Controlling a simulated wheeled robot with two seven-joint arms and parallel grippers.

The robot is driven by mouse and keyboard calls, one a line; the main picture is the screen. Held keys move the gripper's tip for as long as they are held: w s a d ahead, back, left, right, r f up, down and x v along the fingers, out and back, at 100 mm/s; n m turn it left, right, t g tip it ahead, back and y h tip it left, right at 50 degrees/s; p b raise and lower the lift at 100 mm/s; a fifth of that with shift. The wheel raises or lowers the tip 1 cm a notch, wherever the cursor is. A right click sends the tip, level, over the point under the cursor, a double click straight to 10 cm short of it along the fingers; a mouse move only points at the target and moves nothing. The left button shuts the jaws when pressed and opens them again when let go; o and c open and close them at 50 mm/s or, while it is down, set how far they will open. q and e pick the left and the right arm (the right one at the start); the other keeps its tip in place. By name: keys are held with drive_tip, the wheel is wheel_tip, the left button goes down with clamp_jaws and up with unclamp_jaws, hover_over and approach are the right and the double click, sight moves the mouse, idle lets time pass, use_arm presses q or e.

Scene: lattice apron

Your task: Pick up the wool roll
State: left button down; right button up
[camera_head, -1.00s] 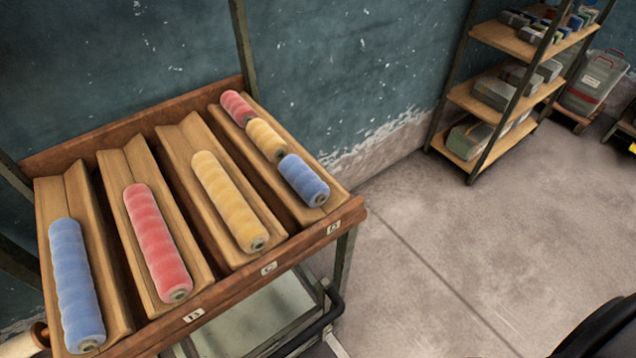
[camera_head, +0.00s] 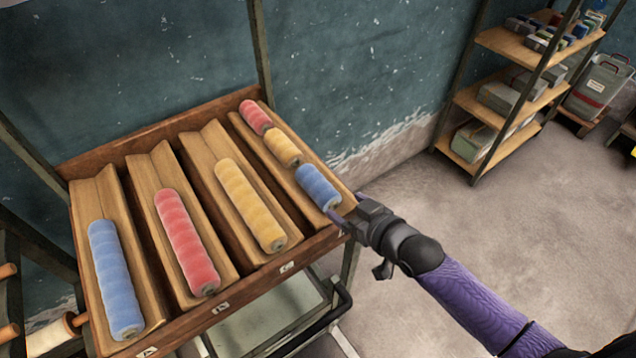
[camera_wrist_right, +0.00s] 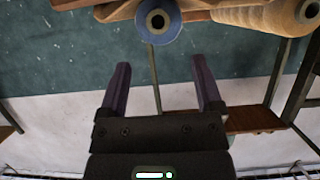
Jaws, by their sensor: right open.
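Several wool rolls lie in the sloping wooden troughs of a rack. The rightmost trough holds a short red roll (camera_head: 256,117) at the top, a short yellow roll (camera_head: 282,147) in the middle and a short blue roll (camera_head: 318,187) lowest. The other troughs hold a long blue roll (camera_head: 115,280), a long red roll (camera_head: 187,243) and a long yellow roll (camera_head: 249,205). My right gripper (camera_head: 343,217) is at the lower end of the short blue roll. In the right wrist view the open, empty fingers (camera_wrist_right: 162,75) point toward that roll's round end (camera_wrist_right: 157,22). My left gripper is out of view.
The rack's front rail (camera_head: 250,300) with labels runs below the trough ends. A shelf unit (camera_head: 490,100) with boxes stands at the back right. The floor (camera_head: 440,215) between is clear. Spools on pegs (camera_head: 55,332) show at lower left.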

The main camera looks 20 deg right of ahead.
sight(334, 200)
drive_tip(key=b+x, duration=0.1)
drive_tip(key=x, duration=0.1)
drive_tip(key=b+x, duration=0.1)
drive_tip(key=x, duration=0.2)
drive_tip(key=b+x, duration=0.1)
drive_tip(key=x, duration=0.2)
drive_tip(key=shift+s+f, duration=0.2)
drive_tip(key=shift+f, duration=0.1)
drive_tip(key=shift+w+a, duration=0.1)
drive_tip(key=shift+w, duration=0.15)
drive_tip(key=c, duration=1)
wheel_tip(334, 200, up, 10)
drive_tip(key=p, duration=0.4)
drive_tip(key=shift+r, duration=0.1)
drive_tip(key=s+b, duration=0.1)
drive_tip(key=s+d+f+b, duration=0.1)
drive_tip(key=b, duration=0.1)
drive_tip(key=shift+d+n+g+y, duration=0.3)
drive_tip(key=shift+n+y, duration=0.1)
drive_tip(key=s+r+n+g+y+b, duration=0.1)
drive_tip(key=s+n+y, duration=0.1)
drive_tip(key=s, duration=0.1)
drive_tip(key=s+r+n+g+y+b, duration=0.1)
drive_tip(key=s+r+n+g+b, duration=0.1)
drive_tip(key=s, duration=0.2)
drive_tip(key=s+a+r+n+g+y+b, duration=0.1)
drive_tip(key=s+n+y, duration=0.1)
drive_tip(key=s, duration=0.1)
drive_tip(key=shift+s+r+g+y, duration=0.25)
drive_tip(key=shift+g+y, duration=0.05)
